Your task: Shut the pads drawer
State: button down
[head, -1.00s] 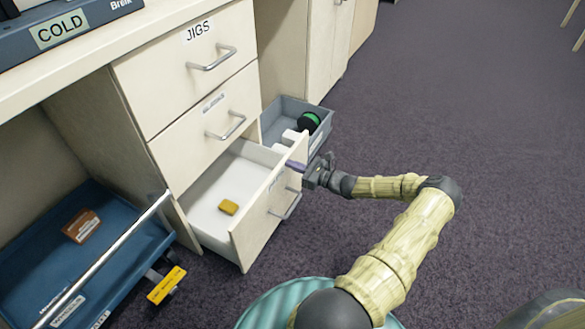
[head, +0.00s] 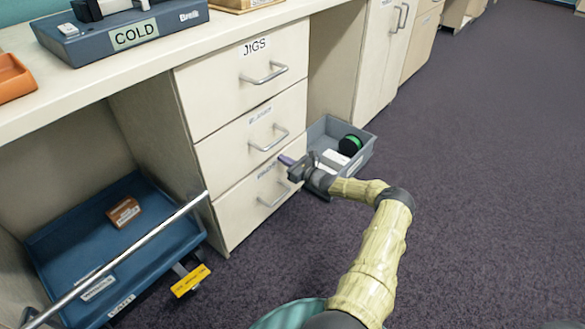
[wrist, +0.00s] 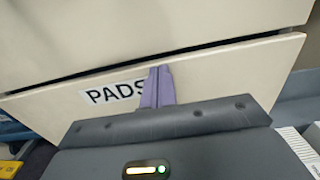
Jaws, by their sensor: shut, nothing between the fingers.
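The pads drawer (head: 245,213) is the lowest of the three cream drawers under the counter. In the head view its front stands about level with the drawers above. In the wrist view the PADS label (wrist: 112,93) shows on the drawer front (wrist: 225,82), with a dark gap along its top edge. My gripper (head: 287,160) is at the upper right part of this front. Its purple fingers (wrist: 157,86) are shut and empty, with the tips at or against the front, partly over the label. The drawer's inside is hidden.
A grey bin (head: 361,157) with a green-and-black roll and white items stands on the floor right of the drawers. A blue cart tray (head: 70,240) with a metal rail (head: 130,250) is at the left. The carpet (head: 480,190) at the right is clear.

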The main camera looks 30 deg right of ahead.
jog(key=shift+w+a+r, duration=0.2)
jog(key=shift+w+r, duration=0.15)
jog(key=shift+w, duration=0.4)
jog(key=p+v, duration=0.6)
jog(key=v, duration=0.9)
jog(key=shift+f, duration=0.3)
jog(key=shift+w+a, duration=0.1)
